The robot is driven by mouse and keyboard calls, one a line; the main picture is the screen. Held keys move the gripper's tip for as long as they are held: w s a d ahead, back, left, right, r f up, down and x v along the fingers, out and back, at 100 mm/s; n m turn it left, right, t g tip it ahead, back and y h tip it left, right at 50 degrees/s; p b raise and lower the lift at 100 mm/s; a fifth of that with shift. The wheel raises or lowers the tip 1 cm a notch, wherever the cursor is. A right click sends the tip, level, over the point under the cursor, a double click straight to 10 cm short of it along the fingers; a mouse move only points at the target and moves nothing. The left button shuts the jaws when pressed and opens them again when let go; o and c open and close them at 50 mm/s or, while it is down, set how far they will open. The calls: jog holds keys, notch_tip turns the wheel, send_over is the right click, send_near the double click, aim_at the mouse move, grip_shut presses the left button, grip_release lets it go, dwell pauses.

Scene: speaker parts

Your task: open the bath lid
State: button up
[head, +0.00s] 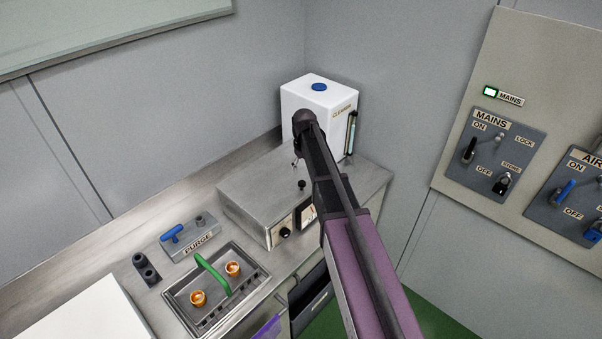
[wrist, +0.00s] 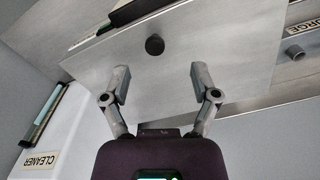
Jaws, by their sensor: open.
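The bath is a steel box (head: 248,190) on the counter, with a dial and a black knob on its front. Its flat metal lid (wrist: 222,60) appears closed, with a small round black knob standing on it (head: 301,184). In the wrist view the lid knob (wrist: 155,46) is just beyond the fingertips and roughly centred between them. My gripper (wrist: 159,82) is open and empty, with its two fingers apart over the lid and not touching the knob. In the head view my arm hides most of the gripper and part of the lid.
A white cleaner box (head: 305,95) with a blue cap stands behind the bath. A sunken tray (head: 250,262) with a green handle and two orange cups lies at front left, below the purge block (head: 190,240). A switch panel (head: 455,150) is on the right wall.

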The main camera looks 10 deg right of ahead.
aim_at(301, 182)
jog(key=w+r, duration=0.1)
jog(key=w+r+p, duration=0.1)
jog(key=w, duration=0.1)
jog(key=shift+w+r+p, duration=0.3)
jog(key=shift+f, duration=0.15)
notch_tip(301, 182, down, 14)
jog(key=b, duration=1.4)
jog(key=shift+r, duration=0.25)
grip_shut()
jog(key=shift+a, duration=0.1)
